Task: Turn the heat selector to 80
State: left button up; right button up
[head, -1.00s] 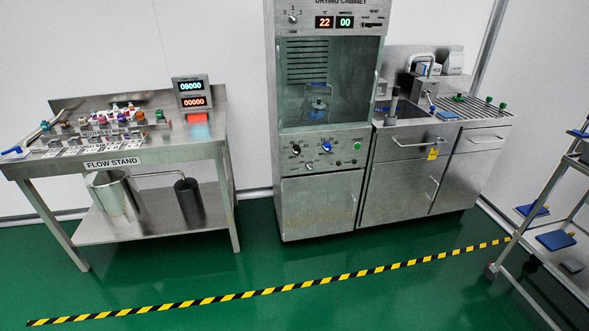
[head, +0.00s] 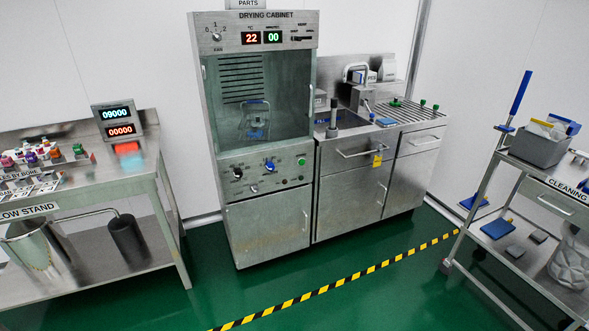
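The drying cabinet (head: 262,150) stands against the back wall in the head view, with its glass door closed. Its display (head: 251,38) reads 22 in red, with 00 in green beside it. A front panel below the glass carries a black knob (head: 238,173), a blue knob (head: 269,165), a smaller grey knob (head: 254,188) and a green button (head: 301,161). A small fan knob (head: 216,37) sits at the top left, and a slider (head: 302,38) at the top right. The knob labels are too small to read. Neither gripper is in view.
The flow stand (head: 100,190) is at the left, with bottles on top. A steel sink unit (head: 345,190) adjoins the cabinet on the right. A cleaning cart (head: 545,185) stands at the far right. The green floor before the cabinet is clear, crossed by a yellow-black tape line (head: 350,278).

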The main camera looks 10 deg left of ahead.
aim_at(238, 174)
jog(key=z, duration=0.55)
jog(key=i, duration=1.6)
jog(key=u, duration=0.7)
jog(key=i, duration=0.45)
jog(key=u, duration=0.45)
